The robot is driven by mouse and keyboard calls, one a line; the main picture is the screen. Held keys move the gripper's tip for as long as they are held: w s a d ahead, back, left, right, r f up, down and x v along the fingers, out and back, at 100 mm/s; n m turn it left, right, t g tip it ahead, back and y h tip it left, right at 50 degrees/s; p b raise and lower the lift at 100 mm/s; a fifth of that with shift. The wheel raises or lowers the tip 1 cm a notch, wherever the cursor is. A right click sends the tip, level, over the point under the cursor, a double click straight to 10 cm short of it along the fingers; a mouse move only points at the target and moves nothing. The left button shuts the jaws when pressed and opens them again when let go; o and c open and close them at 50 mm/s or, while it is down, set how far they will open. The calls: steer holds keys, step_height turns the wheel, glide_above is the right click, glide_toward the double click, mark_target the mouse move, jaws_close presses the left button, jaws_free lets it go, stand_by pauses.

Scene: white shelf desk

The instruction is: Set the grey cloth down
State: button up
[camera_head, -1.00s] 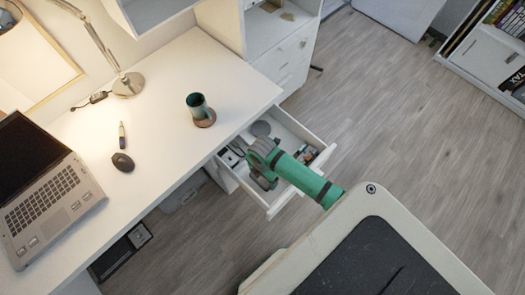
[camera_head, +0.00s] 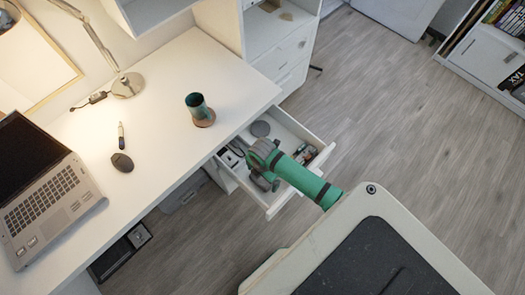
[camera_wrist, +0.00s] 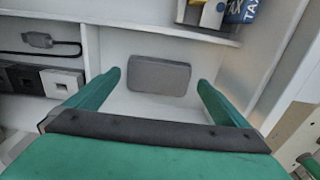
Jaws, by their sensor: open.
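A grey, flat piece with rounded corners, which looks like the grey cloth (camera_wrist: 160,76), lies on the white drawer floor in the wrist view. My gripper (camera_wrist: 159,80) is open, with one green finger on each side of the cloth and visible gaps on both sides. In the head view, my gripper (camera_head: 268,182) points down into the open white drawer (camera_head: 268,209), and my arm hides part of the drawer's contents. I cannot tell the gripper's height above the cloth.
Left of the cloth is a divided section with black and white boxes (camera_wrist: 62,80) and a grey cable plug (camera_wrist: 38,40). Drawer walls stand close around. A mug (camera_head: 197,106) on a coaster, a mouse (camera_head: 122,162) and a laptop (camera_head: 45,195) are on the desk.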

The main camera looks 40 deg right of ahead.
mark_target(262, 179)
step_height(262, 179, up, 11)
stand_by(0.4)
steer(key=shift+w, duration=0.1)
stand_by(0.4)
